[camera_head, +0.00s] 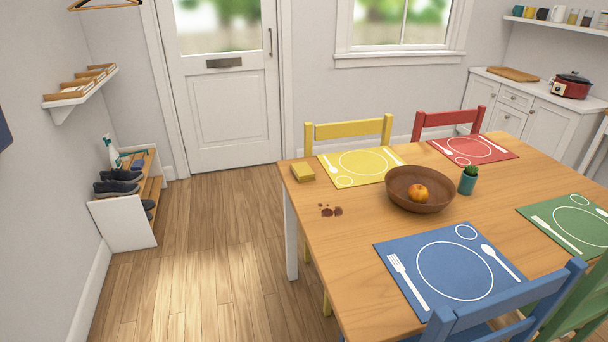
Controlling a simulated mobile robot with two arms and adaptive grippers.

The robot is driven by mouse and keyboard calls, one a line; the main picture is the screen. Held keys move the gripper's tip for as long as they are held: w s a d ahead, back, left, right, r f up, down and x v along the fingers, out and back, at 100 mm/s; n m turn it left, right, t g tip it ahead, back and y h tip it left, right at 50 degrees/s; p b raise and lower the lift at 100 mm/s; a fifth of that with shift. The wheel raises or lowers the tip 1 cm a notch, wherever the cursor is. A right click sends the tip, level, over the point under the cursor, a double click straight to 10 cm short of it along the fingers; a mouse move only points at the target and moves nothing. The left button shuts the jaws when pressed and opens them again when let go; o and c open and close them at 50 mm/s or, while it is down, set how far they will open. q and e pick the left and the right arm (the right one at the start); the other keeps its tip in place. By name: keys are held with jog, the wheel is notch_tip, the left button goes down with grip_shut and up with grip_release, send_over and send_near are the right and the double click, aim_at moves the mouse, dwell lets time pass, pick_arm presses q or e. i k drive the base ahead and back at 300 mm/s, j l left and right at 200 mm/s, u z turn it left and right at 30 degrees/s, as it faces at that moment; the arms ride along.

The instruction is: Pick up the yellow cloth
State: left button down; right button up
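A small yellow folded block (303,172), which looks like the yellow cloth, lies flat near the far left corner of the wooden table (345,270). It is just left of the yellow placemat (362,165), and nothing covers it. Neither of my grippers shows in the head view.
A brown bowl (420,191) with an orange fruit and a small potted plant (468,180) stand mid-table. Blue (450,268), red and green placemats lie around. Chairs stand at the table. The wooden floor (215,250) left of the table is clear, up to a shoe rack (125,222).

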aim_at(302, 172)
jog(key=z, duration=0.85)
jog(key=i+j+z, duration=0.2)
jog(key=j+z, duration=0.15)
jog(key=i+j+z, duration=0.15)
jog(key=j+z, duration=0.2)
jog(key=j, duration=0.25)
jog(key=j+z, duration=0.35)
jog(key=j, duration=0.2)
jog(key=i+j+z, duration=0.1)
jog(key=j+z, duration=0.25)
jog(key=j, duration=0.2)
